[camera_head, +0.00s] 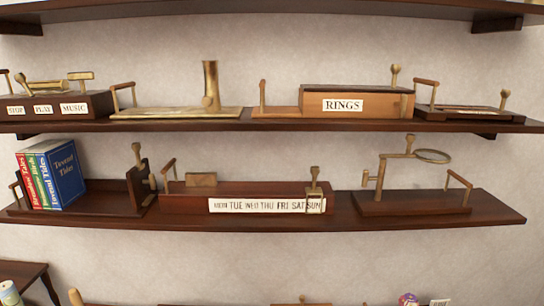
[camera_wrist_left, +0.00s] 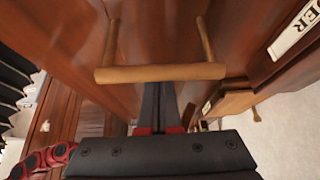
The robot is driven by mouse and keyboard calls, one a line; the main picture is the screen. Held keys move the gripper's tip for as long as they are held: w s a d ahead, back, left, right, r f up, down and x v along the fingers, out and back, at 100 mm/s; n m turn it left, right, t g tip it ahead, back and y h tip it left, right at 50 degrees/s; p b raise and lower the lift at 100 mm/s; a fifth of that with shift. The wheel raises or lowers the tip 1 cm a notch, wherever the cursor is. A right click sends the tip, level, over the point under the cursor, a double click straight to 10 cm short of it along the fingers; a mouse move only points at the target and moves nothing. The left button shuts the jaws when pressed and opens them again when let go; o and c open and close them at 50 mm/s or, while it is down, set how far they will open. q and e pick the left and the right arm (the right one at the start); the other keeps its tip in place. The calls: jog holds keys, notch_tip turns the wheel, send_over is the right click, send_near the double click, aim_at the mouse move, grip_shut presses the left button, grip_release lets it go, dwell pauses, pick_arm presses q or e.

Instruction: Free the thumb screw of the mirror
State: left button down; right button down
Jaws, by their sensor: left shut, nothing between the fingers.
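In the head view the mirror (camera_head: 432,156) is a small oval with a brass rim, held out to the right on a brass arm. Its brass post rises from a dark wooden base (camera_head: 400,205) on the lower shelf. A brass knob (camera_head: 410,139) stands at the top of the post and another small brass piece (camera_head: 366,176) hangs at the left end of the arm. I cannot tell which is the thumb screw. My left gripper (camera_wrist_left: 160,86) is shut and empty in the left wrist view, close to a wooden bar handle (camera_wrist_left: 160,73); contact is unclear. The mirror is not recognisable there.
The mirror's base has a handle (camera_head: 459,181) at its right end. Left of it on the lower shelf (camera_head: 340,220) stand a weekday box (camera_head: 185,200) and books (camera_head: 62,172). The upper shelf (camera_head: 230,125) holds a rings box (camera_head: 350,90) and other devices. Bare shelf shows between the weekday box and mirror base.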

pick_arm(q)
jog(key=shift+s+f+b, duration=0.1)
jog(key=shift+f+b, duration=0.7)
jog(key=shift+f, duration=0.3)
dwell(1.9)
